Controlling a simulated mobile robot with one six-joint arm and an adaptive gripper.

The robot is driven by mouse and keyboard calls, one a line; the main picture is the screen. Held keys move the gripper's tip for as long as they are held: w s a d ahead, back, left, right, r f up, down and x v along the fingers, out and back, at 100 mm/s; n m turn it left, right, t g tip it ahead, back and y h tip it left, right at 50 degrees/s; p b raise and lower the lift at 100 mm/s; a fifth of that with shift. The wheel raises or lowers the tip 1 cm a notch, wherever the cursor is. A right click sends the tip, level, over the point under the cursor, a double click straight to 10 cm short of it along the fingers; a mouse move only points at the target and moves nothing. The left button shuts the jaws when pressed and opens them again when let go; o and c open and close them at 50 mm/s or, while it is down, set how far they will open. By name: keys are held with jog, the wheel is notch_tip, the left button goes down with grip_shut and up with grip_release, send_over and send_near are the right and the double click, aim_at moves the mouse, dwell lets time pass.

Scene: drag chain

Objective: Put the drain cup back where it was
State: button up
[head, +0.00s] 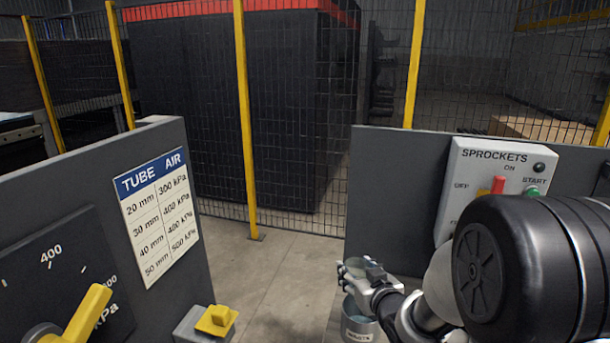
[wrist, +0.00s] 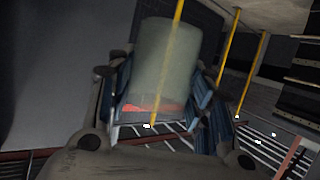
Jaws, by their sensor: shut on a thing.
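The drain cup is a pale, see-through cylinder (wrist: 168,62) between my gripper's blue-padded fingers in the wrist view. The fence shows through it, and a reddish band shows near its lower end. My gripper (head: 364,270) is shut on it. In the head view my gripper is at lower centre right, in front of the grey panel's lower left part. The cup is hard to make out there, partly hidden by the fingers. My arm covers much of the lower right.
A grey can (head: 358,326) with a label stands below my gripper. The SPROCKETS control box (head: 497,180) is on the right panel (head: 395,190). A TUBE/AIR chart (head: 160,215) and a yellow-handled dial (head: 88,312) are on the left panel. Bare floor (head: 285,265) lies between the panels, before a wire fence.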

aim_at(354, 261)
jog(key=shift+s+a+r+m+h, duration=0.15)
jog(key=shift+s+r+m+h, duration=0.2)
jog(key=shift+r, duration=0.15)
jog(key=shift+s+a+r+m+h, duration=0.1)
jog(key=shift+s+r+m+h, duration=0.15)
jog(key=shift+r+h, duration=0.15)
jog(key=shift+s+d+r+m+h, duration=0.1)
jog(key=shift+s+r+m+h, duration=0.3)
jog(key=shift+s+m+h, duration=0.1)
